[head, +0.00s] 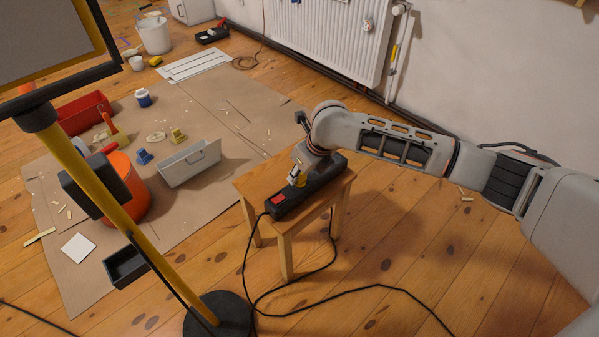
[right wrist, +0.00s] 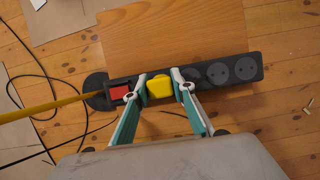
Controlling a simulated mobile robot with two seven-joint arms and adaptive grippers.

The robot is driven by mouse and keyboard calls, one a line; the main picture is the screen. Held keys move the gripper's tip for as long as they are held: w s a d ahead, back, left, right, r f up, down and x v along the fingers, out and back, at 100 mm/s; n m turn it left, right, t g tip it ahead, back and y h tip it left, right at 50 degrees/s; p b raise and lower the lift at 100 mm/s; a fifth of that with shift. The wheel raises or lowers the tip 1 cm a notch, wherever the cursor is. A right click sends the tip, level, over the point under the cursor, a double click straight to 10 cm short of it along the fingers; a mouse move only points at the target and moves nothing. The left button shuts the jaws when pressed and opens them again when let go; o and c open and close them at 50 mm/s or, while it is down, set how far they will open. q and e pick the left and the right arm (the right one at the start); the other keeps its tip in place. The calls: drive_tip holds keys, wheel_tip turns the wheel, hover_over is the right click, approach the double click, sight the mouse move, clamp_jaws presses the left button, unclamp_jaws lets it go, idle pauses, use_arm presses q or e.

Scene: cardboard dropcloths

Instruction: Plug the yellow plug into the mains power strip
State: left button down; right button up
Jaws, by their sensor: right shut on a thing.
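The black power strip (head: 325,181) lies on a small wooden stool, with a lit-looking red switch (head: 278,199) at its near end. My right gripper (head: 298,174) points down over the strip. In its wrist view the gripper (right wrist: 160,89) is shut on the yellow plug (right wrist: 160,87), with a finger on either side. The plug also shows in the head view (head: 300,181). It overlaps the strip beside the switch; whether it is seated or just above cannot be told. My left gripper is out of view.
The wooden stool (head: 251,187) stands on a plank floor. A yellow pole stand (head: 110,193) with a round black base (head: 222,315) stands at left. A black cable (head: 380,287) runs over the floor. A cardboard sheet (head: 215,105) holds a grey tray (head: 190,163) and an orange bucket (head: 127,185).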

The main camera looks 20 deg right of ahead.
drive_tip(key=shift+f, duration=0.5)
drive_tip(key=o, duration=1.1)
drive_tip(key=v, duration=1.2)
drive_tip(key=shift+r, duration=0.1)
